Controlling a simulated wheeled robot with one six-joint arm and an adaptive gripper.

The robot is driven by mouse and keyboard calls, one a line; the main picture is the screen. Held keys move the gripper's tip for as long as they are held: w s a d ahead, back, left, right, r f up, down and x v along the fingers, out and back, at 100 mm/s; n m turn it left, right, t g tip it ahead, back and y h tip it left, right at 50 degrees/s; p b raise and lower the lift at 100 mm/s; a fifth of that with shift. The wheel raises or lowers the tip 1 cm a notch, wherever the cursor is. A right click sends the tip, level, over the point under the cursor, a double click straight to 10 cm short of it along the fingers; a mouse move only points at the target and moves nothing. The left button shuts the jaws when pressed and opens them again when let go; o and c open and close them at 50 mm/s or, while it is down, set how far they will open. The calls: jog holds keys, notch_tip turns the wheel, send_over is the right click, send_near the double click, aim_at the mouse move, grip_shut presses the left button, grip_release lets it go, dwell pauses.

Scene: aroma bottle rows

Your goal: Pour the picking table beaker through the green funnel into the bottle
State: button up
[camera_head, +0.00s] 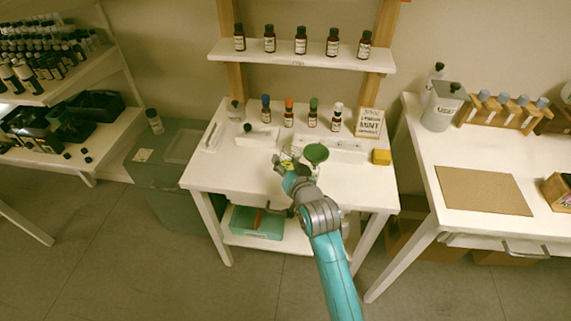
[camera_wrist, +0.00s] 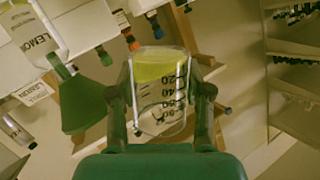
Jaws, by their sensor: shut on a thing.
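My gripper (camera_wrist: 162,98) is shut on a clear beaker (camera_wrist: 160,122) with printed volume marks. Yellow liquid (camera_wrist: 158,68) lies at the beaker's low-number end. In the head view my gripper (camera_head: 285,163) is above the middle table, just left of the green funnel (camera_head: 316,153). In the wrist view the funnel (camera_wrist: 86,103) is left of the beaker and apart from it. Its narrow end points at a clear bottle (camera_wrist: 46,16) marked LEMON, seen only in part. That bottle is mostly hidden in the head view. I cannot tell the beaker's exact tilt.
Several capped bottles (camera_head: 289,113) stand along the back of the table (camera_head: 225,172), beside a lemon mint sign (camera_head: 369,122). A shelf (camera_head: 305,54) with brown bottles hangs above. The table's front left is clear.

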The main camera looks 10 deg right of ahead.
aim_at(294, 148)
jog(key=shift+r, duration=0.3)
jog(key=shift+d+r, duration=0.1)
jog(key=shift+r, duration=0.2)
jog(key=shift+w+d+r+m+y, duration=0.15)
jog(key=shift+d+r+m, duration=0.1)
jog(key=shift+r, duration=0.6)
jog(key=shift+s+d+r+m+y, duration=0.15)
jog(key=shift+r+m, duration=0.1)
jog(key=shift+r, duration=0.55)
jog(key=shift+w+d+r+m, duration=0.2)
jog(key=shift+d+r+m, duration=0.15)
jog(key=shift+d+m, duration=0.25)
jog(key=shift+r+m+y, duration=0.4)
jog(key=shift+m+y, duration=0.1)
jog(key=shift+m, duration=0.3)
jog(key=shift+f+m+y, duration=0.3)
jog(key=shift+f+m, duration=0.1)
jog(key=shift+m, duration=0.2)
jog(key=shift+r+m, duration=0.35)
jog(key=shift+m, duration=0.45)
jog(key=shift+d+f+m+y, duration=0.1)
jog(key=shift+f+m+y, duration=0.25)
jog(key=shift+m+y, duration=0.3)
jog(key=shift+w+d+r+m, duration=0.1)
jog(key=shift+m, duration=0.15)
